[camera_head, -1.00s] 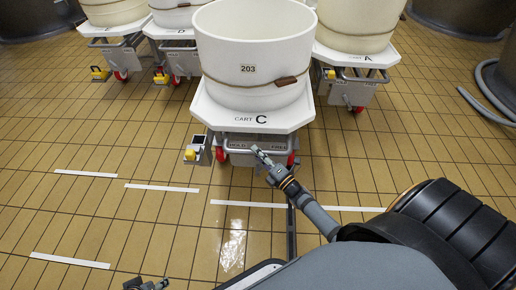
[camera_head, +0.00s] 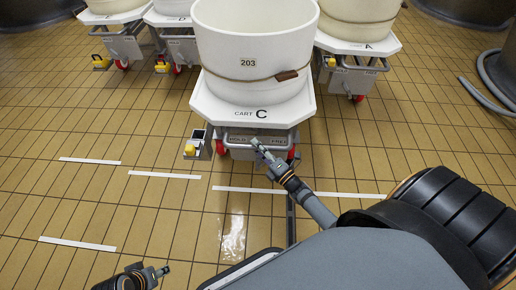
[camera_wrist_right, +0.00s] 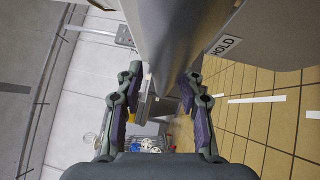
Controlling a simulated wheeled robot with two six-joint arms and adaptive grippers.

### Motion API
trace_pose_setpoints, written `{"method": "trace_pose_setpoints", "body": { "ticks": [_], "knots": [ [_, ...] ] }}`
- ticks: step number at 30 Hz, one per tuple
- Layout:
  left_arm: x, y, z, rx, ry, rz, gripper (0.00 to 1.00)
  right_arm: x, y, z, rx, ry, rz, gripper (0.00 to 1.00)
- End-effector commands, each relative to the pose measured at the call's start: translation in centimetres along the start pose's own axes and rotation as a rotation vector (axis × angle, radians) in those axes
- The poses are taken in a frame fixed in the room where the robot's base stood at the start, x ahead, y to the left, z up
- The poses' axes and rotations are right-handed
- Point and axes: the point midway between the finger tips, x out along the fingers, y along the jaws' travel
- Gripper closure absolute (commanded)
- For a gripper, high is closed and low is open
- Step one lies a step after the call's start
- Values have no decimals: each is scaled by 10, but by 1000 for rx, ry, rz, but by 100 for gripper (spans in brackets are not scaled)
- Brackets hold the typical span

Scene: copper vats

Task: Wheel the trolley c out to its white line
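Trolley C (camera_head: 215,105), a white octagonal deck marked CART C with white tub 203 (camera_head: 250,35) on it, stands upright on red wheels. Its white floor line (camera_head: 245,190) lies just in front of it. My right gripper (camera_head: 258,147) is at the trolley's front, beside the HOLD/FREE panel (camera_head: 240,140). In the right wrist view my right gripper's fingers (camera_wrist_right: 160,95) lie on both sides of a grey bar (camera_wrist_right: 185,40), and the grip seems to be on it; the contact is partly hidden. My left gripper (camera_head: 150,275) is low at the bottom edge, away from the trolley.
Trolley A (camera_head: 365,47) stands behind right, trolley D (camera_head: 180,20) and another trolley (camera_head: 112,18) behind left. A grey hose (camera_head: 485,92) lies at right. More white lines (camera_head: 165,175) mark the floor. Tiles at front left are clear.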

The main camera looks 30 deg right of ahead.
Motion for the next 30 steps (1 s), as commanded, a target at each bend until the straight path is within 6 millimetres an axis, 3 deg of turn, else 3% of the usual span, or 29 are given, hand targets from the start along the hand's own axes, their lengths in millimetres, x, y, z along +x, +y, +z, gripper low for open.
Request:
{"method": "trace_pose_setpoints", "body": {
  "ticks": [11, 24, 30],
  "knots": [
    [0, 1, 1, -2, -1, 2, 60, -7, -3, -1, -1, 1, -7, 55],
    [0, 0, 1, -1, -1, 1, 60, -102, -2, 0, -1, 2, -8, 55],
    [0, 0, 1, 0, -1, 1, 60, -120, -2, 0, 0, 0, -5, 55]
  ]
}}
